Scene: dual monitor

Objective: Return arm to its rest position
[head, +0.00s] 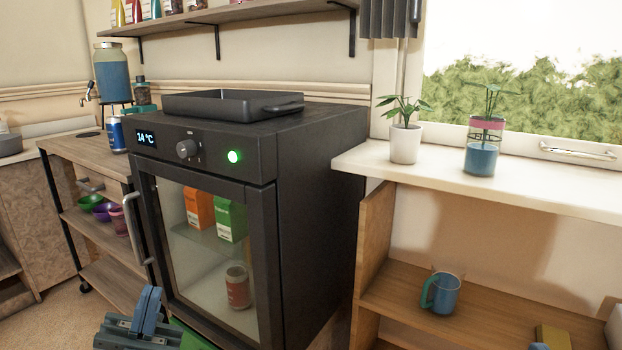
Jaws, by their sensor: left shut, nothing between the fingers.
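My left gripper (148,311) shows at the bottom left, low in front of the black glass-door fridge (318,200). It is shut and empty. Only its blue-grey front part is in the frame; the rest of the arm is cut off below. It appears apart from the fridge door, though the exact gap cannot be told.
The fridge door is closed, with cartons and a can inside. A black tray (232,106) sits on top. A wooden shelf cart (95,158) stands left. At right, a counter (560,188) holds two plants, with a blue mug (446,294) on the shelf below.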

